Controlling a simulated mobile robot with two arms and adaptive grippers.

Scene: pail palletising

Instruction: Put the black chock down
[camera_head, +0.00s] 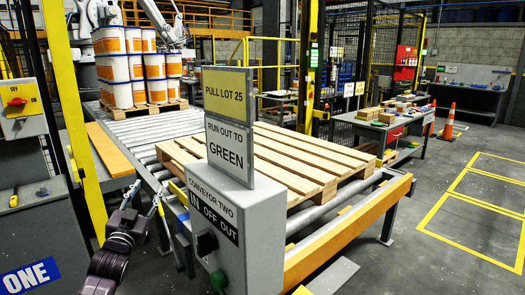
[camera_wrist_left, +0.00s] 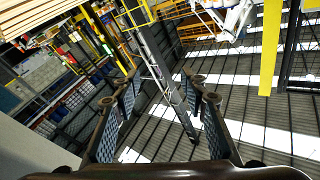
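I cannot make out a black chock in either view. My left gripper (camera_head: 146,194) is beside the near left side of the roller conveyor (camera_head: 205,122), left of the grey control box. In the left wrist view my left gripper (camera_wrist_left: 162,86) has its fingers spread apart, with nothing between them. My right gripper is in neither view. An empty wooden pallet (camera_head: 290,160) lies on the near end of the conveyor.
The control box (camera_head: 262,235), with a dark switch and green button, stands in front. Stacked pails (camera_head: 122,68) stand on a far pallet (camera_head: 150,108). A yellow post (camera_head: 70,100) is at left. Open floor with yellow markings (camera_head: 450,225) lies at right.

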